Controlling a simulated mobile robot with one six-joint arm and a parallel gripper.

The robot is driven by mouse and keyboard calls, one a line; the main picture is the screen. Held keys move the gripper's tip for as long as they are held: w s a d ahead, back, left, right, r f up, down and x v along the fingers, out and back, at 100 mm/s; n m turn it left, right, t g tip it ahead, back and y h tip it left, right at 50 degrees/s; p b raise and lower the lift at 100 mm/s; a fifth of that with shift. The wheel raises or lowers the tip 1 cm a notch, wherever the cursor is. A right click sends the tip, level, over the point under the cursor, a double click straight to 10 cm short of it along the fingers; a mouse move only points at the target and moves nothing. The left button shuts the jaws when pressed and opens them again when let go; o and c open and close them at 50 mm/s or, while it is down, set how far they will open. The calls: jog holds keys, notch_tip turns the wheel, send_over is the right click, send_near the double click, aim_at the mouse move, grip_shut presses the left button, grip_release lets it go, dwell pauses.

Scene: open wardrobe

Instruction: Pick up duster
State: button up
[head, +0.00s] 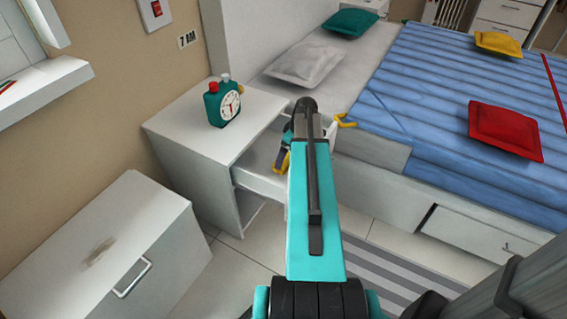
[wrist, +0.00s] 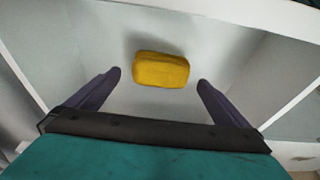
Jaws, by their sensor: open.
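A yellow, rounded block, which looks like the duster (wrist: 161,70), lies on the pale floor of an open drawer (head: 262,180) in the wrist view. My gripper (wrist: 159,79) is open and empty. Its two dark fingers are spread wide, one to either side of the duster's near edge and apart from it. How far above the duster they are, I cannot tell. In the head view my arm reaches over the drawer of the white nightstand (head: 185,140) and hides much of the inside. I cannot make out the duster for certain there.
The bed (head: 440,85) with several cushions is close on the right. A white cabinet (head: 110,250) with a brown smudge is at the lower left. The drawer walls surround the duster, with bare floor around it.

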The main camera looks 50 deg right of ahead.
aim_at(285, 167)
jog(key=shift+b+x, duration=0.4)
jog(key=shift+x, duration=1.95)
jog(key=shift+w+a, duration=0.1)
jog(key=c, duration=1)
